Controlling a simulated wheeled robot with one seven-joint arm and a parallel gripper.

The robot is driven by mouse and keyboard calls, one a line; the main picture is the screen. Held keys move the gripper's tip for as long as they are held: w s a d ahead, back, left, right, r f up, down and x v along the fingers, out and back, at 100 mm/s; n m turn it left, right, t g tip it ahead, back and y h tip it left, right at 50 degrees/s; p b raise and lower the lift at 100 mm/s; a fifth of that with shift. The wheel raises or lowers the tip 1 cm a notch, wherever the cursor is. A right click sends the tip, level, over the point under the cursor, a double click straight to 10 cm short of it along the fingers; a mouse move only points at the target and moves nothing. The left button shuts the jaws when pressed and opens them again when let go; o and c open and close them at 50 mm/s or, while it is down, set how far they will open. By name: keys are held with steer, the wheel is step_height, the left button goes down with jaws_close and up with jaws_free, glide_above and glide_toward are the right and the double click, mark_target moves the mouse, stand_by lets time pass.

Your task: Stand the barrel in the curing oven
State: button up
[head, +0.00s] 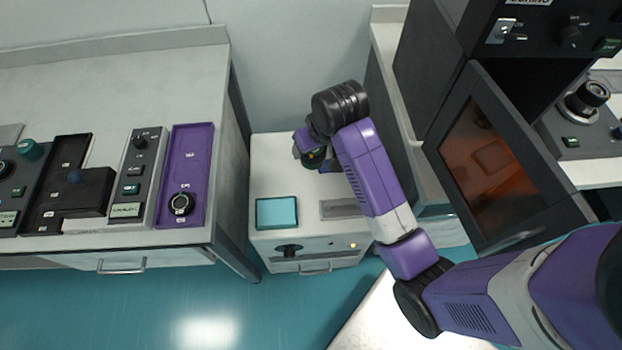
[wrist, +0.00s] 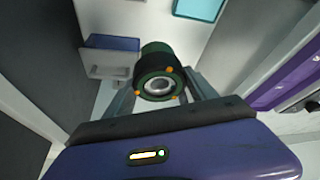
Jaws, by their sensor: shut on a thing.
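The barrel (wrist: 157,78) is a dark green cylinder with a black ring, orange dots and a glassy centre. In the wrist view it sits between the two fingers of my gripper (wrist: 160,95), which is shut on it, with its ringed end facing the camera. In the head view my gripper (head: 314,160) is over the back of a low white cabinet, and the barrel is mostly hidden by it. I cannot tell whether the barrel touches the cabinet top. The curing oven (head: 553,32) is the black box at right. Its orange-windowed door (head: 495,165) stands swung out; the inside is mostly hidden.
The white cabinet (head: 275,180) bears a cyan pad (head: 277,213) and a grey plate (head: 343,209). A left bench (head: 120,75) holds a purple tray (head: 190,160) and several dark control modules. A knobbed device (head: 588,100) stands right of the oven. Teal floor is clear at front left.

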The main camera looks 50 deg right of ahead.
step_height(320, 180, down, 19)
steer(key=shift+f+b, duration=0.1)
steer(key=shift+b, duration=0.4)
steer(key=shift+f, duration=0.1)
steer(key=o, duration=1.5)
steer(key=shift+a, duration=0.1)
steer(key=p+v, duration=0.1)
steer(key=v, duration=1.1)
steer(key=shift+s, duration=0.1)
